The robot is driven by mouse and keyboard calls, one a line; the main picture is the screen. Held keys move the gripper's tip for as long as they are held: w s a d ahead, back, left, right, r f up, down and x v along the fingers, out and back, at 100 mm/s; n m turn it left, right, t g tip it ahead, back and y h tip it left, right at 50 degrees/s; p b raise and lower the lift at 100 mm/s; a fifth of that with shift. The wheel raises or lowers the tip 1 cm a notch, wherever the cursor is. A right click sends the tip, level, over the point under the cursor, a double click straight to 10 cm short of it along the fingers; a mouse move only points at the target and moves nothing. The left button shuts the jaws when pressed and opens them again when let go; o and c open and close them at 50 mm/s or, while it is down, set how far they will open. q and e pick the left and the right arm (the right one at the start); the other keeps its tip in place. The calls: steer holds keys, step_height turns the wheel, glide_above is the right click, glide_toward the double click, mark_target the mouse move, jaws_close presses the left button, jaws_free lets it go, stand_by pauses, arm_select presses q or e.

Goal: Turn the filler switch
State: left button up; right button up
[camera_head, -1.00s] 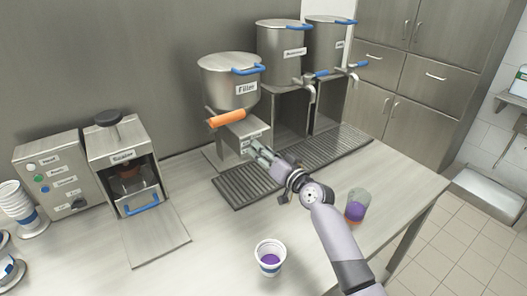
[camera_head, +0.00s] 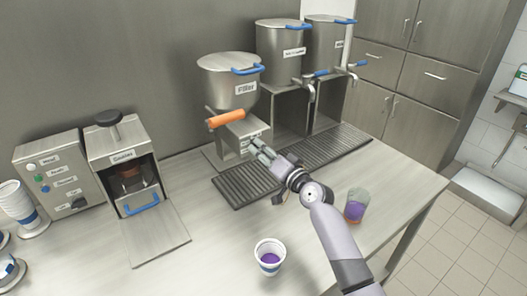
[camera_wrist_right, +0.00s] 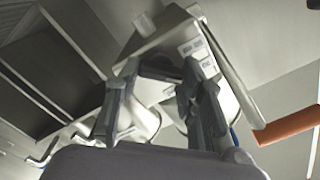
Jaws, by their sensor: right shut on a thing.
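The filler (camera_head: 232,88) is a steel hopper with a blue handle and a "Filler" label, above a box-shaped front (camera_head: 248,136) with small labels. An orange handle (camera_head: 226,120) sticks out at its left; it also shows at the right of the right wrist view (camera_wrist_right: 290,125). My right gripper (camera_head: 259,148) is at the lower front of this box, shut on the filler switch, which the fingers mostly hide. In the right wrist view the fingers (camera_wrist_right: 160,70) reach up to the labelled front (camera_wrist_right: 196,50). My left gripper is not in view.
A grated drip tray (camera_head: 236,190) lies under the filler. A cup with purple contents (camera_head: 269,256) and a clear container with purple contents (camera_head: 356,206) stand on the table. Two labelled dispensers stand behind right. A grinder-like machine (camera_head: 125,165) and control box (camera_head: 62,172) are left.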

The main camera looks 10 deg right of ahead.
steer(key=o, duration=1.1)
steer(key=shift+o, duration=0.2)
steer(key=v, duration=1.2)
